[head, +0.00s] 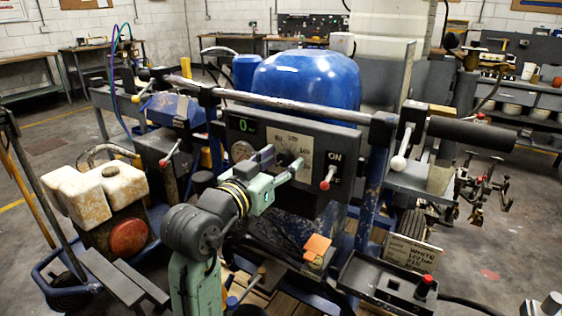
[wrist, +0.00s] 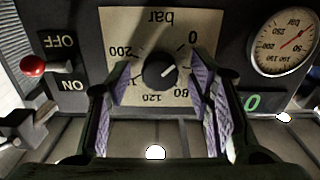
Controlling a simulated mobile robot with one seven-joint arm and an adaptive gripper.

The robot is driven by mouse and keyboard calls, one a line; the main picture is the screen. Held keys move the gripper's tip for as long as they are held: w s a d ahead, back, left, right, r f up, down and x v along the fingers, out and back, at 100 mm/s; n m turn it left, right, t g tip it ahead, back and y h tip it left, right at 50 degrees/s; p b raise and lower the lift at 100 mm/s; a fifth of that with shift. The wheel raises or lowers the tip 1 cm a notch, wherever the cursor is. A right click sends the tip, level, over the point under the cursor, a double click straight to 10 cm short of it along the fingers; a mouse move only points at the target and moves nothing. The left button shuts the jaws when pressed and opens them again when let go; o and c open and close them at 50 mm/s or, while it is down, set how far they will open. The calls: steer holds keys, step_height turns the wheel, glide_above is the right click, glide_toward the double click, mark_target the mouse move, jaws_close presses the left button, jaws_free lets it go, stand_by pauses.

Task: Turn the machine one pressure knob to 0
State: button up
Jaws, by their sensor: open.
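The black pressure knob (wrist: 158,74) sits on a cream dial plate (wrist: 146,24) marked "bar", upside down in the wrist view. Its white mark points right and slightly up, a little below the printed 0. My gripper (wrist: 160,82) is open, with one purple-padded finger on each side of the knob and visible gaps between. I cannot tell how far the fingertips are from the panel. In the head view my gripper (head: 290,160) is in front of the machine panel (head: 335,142) and partly covers the dial plate (head: 305,146).
In the wrist view, a red-tipped ON/OFF lever (wrist: 33,65) is left of the plate; a round gauge (wrist: 284,42) and green display reading 0 (wrist: 252,102) are right. In the head view, a handlebar (head: 270,103) crosses above the panel, and a red-button box (head: 388,283) is at lower right.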

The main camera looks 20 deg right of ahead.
steer(key=v, duration=1.1)
steer(key=shift+s+a, duration=0.2)
